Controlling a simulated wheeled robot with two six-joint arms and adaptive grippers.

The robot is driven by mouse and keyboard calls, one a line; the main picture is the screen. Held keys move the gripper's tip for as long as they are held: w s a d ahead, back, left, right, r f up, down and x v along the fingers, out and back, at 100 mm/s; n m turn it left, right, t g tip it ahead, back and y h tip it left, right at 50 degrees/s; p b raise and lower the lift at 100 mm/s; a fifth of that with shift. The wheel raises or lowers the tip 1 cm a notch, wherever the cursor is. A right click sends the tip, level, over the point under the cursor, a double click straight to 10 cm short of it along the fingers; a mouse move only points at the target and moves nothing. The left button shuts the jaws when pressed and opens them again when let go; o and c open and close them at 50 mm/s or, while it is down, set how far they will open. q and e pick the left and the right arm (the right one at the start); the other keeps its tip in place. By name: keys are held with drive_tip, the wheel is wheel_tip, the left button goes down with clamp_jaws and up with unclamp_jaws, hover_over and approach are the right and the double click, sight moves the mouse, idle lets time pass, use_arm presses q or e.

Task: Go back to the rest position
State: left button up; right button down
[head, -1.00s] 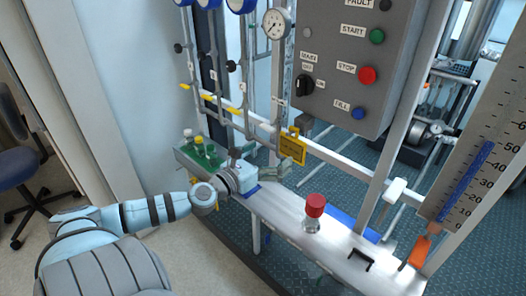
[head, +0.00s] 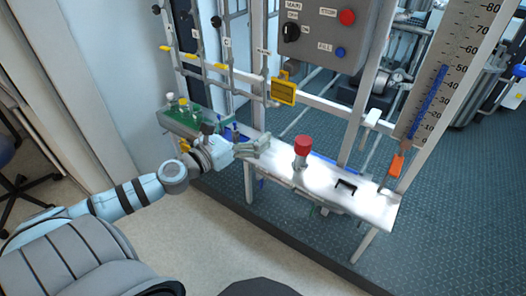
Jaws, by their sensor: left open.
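My left arm comes in from the left. My left gripper (head: 257,146) is open and empty, over the left part of the white bench (head: 325,194). It points right, toward a red-capped piece (head: 302,147) that stands upright on the bench, with a gap between them. My right gripper is not in view.
A green rack with small bottles (head: 188,122) stands at the bench's left end, close behind my left wrist. A black handle (head: 346,186) and an orange-tipped gauge (head: 397,163) are at the right. A yellow tag (head: 284,90) hangs on the frame above. The floor in front is clear.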

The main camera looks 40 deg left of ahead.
use_arm(q)
drive_tip(key=s+d+m+g+h, duration=0.2)
drive_tip(key=d+m+h, duration=0.3)
drive_tip(key=d, duration=0.4)
drive_tip(key=w+a+f+n+y, duration=0.2)
drive_tip(key=a+f+n+y, duration=0.5)
drive_tip(key=a+f+n, duration=1)
drive_tip(key=s+a+f+n+g+y, duration=0.2)
drive_tip(key=s+f+n+g, duration=0.2)
drive_tip(key=s+f+n, duration=0.5)
drive_tip(key=s+a+f+n+g+y, duration=0.3)
drive_tip(key=s+f+n, duration=0.35)
drive_tip(key=f, duration=0.45)
drive_tip(key=s+d+f+n+g, duration=0.4)
drive_tip(key=s+d+f+n, duration=0.25)
drive_tip(key=s+f, duration=0.55)
drive_tip(key=s+d+f+n+g+h, duration=0.1)
drive_tip(key=s+d+f, duration=0.1)
drive_tip(key=s+d, duration=0.4)
drive_tip(key=s+d+f+n+g+h, duration=0.2)
drive_tip(key=s+d+f, duration=0.1)
drive_tip(key=s+d, duration=0.4)
drive_tip(key=d, duration=0.2)
drive_tip(key=shift+d+f+g, duration=0.3)
drive_tip(key=shift+d, duration=0.05)
